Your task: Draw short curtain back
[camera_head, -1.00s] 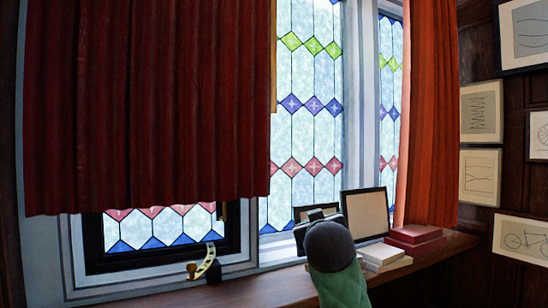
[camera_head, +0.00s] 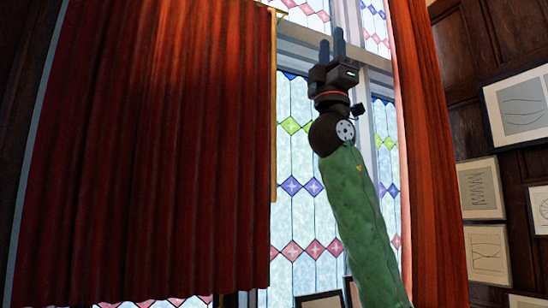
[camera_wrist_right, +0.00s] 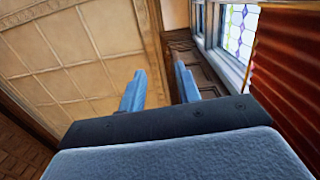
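A dark red curtain (camera_head: 150,150) hangs across the left part of the window in the head view; its lower hem ends above the bottom of the window. A thin brass rod (camera_head: 274,110) hangs upright along its right edge. My right gripper (camera_head: 332,45) is raised in front of the window, right of that curtain and apart from it, fingers pointing up. In the wrist view its two fingers (camera_wrist_right: 160,88) stand apart with nothing between them. A red curtain (camera_wrist_right: 285,75) shows at the right there; I cannot tell which one. My left gripper is out of view.
An orange-red curtain (camera_head: 425,150) hangs right of my right arm. Leaded glass (camera_head: 295,215) with coloured diamonds lies behind the arm. Framed drawings (camera_head: 480,188) hang on the dark panelled wall at right. Frame tops show at the bottom edge.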

